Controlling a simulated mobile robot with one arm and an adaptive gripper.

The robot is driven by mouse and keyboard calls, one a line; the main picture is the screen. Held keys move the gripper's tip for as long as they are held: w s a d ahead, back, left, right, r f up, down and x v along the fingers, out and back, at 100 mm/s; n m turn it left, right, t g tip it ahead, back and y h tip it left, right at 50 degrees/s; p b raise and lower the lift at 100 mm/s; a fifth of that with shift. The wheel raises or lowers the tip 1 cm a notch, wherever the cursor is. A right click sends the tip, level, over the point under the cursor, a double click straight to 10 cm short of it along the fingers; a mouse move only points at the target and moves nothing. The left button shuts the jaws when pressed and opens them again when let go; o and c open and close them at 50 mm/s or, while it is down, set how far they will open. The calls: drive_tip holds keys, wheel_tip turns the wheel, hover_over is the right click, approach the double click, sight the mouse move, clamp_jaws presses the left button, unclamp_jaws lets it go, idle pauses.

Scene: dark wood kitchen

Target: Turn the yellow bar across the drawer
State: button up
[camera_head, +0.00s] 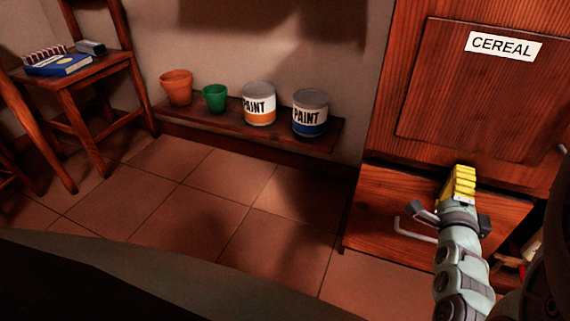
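A yellow ridged bar (461,182) shows at the top of the wooden drawer (378,205), below the cereal cabinet door. It points away from me, and its near end is just beyond my gripper. My gripper (456,212) comes up from the lower right. Its two dark fingers are spread, one on each side of the bar's near end. I cannot tell whether they touch it. The drawer's metal handle (415,233) shows left of my wrist. My gripper and arm hide part of the drawer front.
The cabinet door labelled CEREAL (480,85) rises above the drawer. Two paint cans (259,104) and two pots (176,88) stand on a low shelf (235,125) at the wall. A chair (75,85) is at left. The tiled floor (200,200) between is clear.

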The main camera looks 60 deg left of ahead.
drive_tip(key=o, duration=0.4)
drive_tip(key=shift+s+d, duration=0.1)
drive_tip(key=shift+s, duration=0.05)
drive_tip(key=v, duration=0.7)
drive_tip(key=shift+s+d, duration=0.1)
drive_tip(key=shift+s, duration=0.05)
drive_tip(key=shift+r, duration=0.1)
